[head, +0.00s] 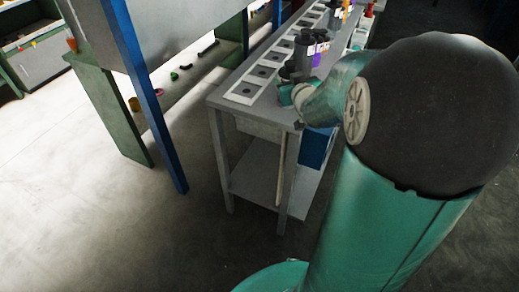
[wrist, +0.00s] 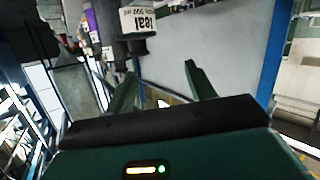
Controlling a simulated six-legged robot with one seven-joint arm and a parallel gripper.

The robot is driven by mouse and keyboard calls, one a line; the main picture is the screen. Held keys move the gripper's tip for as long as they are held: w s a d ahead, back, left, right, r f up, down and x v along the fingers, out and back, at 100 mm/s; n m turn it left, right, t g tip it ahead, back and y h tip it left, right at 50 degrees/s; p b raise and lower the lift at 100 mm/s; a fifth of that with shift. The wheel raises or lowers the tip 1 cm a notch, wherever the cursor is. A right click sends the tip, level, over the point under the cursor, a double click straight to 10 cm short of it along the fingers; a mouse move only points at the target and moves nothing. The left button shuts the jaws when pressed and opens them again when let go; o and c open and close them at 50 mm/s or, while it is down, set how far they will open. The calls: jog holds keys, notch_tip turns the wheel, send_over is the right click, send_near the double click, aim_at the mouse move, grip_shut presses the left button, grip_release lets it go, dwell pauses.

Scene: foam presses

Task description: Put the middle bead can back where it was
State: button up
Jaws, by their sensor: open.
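Several dark bead cans (head: 305,48) stand close together on the grey bench, just beyond my gripper in the head view. In the wrist view one can (wrist: 138,22) with a white label, seen upside down, is at the top, and darker cans stand to its left. I cannot tell which is the middle one. The labelled can is beyond the fingertips, towards the left finger. In the head view my arm hides part of the gripper.
A row of white square plates with dark centres (head: 241,89) runs along the left side of the bench (head: 228,106). Purple and orange items stand farther along it. A blue post (head: 150,100) and green panel stand left of the bench, with open floor between.

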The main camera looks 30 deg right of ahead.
jog(key=s+a+r+n+g+y, duration=0.1)
jog(key=s+a+g, duration=0.8)
jog(key=s+a, duration=1.4)
jog(key=s+r+y, duration=0.1)
jog(key=y, duration=0.1)
jog(key=shift+a+r+y, duration=0.15)
jog(key=shift+a+y, duration=0.1)
jog(key=shift+y, duration=0.05)
jog(key=shift+s, duration=0.1)
